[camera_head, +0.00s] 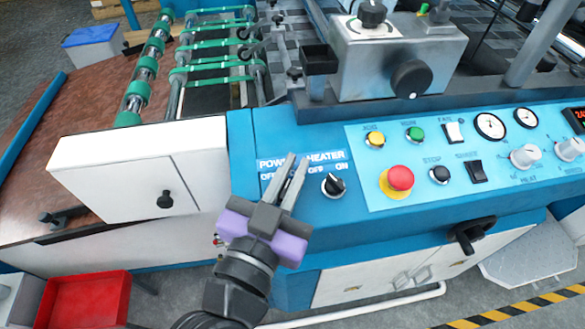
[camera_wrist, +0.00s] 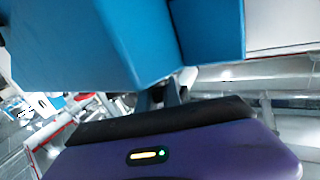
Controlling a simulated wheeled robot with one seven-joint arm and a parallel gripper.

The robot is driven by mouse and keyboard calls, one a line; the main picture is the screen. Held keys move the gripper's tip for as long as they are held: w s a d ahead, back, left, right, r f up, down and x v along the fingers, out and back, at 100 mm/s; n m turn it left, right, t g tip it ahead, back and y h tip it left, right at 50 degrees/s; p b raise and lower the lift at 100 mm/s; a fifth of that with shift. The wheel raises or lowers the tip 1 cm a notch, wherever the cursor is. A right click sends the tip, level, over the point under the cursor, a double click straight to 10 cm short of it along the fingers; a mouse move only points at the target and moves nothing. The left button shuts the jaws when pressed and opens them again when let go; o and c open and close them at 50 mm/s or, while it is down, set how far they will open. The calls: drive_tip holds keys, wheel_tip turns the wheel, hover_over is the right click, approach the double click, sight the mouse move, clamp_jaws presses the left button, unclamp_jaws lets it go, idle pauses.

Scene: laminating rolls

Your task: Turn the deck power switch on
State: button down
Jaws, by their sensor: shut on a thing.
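The blue control panel (camera_head: 240,150) carries a POWER label (camera_head: 272,163) and a HEATER label (camera_head: 325,156), with OFF and ON marks below. My gripper (camera_head: 296,163) reaches over the POWER side, its two fingers nearly together. The deck power switch is hidden behind the fingers, so I cannot see which way it points. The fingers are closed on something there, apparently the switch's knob. The black heater knob (camera_head: 335,185) is just to the right, apart from the fingers. In the wrist view, my gripper (camera_wrist: 162,97) is against the blue housing (camera_wrist: 90,40); no knob shows.
Right of the fingers are a red stop button (camera_head: 400,178), a yellow button (camera_head: 375,139), a green button (camera_head: 414,134) and gauges. A white cabinet (camera_head: 140,178) with a black knob stands to the left. A red bin (camera_head: 88,300) is at lower left.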

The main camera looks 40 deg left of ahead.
sight(281, 197)
drive_tip(key=c, duration=1.5)
unclamp_jaws()
drive_tip(key=shift+f, duration=0.25)
drive_tip(key=shift+r, duration=0.1)
drive_tip(key=v, duration=0.7)
drive_tip(key=shift+s+d+b, duration=0.1)
drive_tip(key=shift+s+b, duration=0.25)
drive_tip(key=shift+s, duration=0.05)
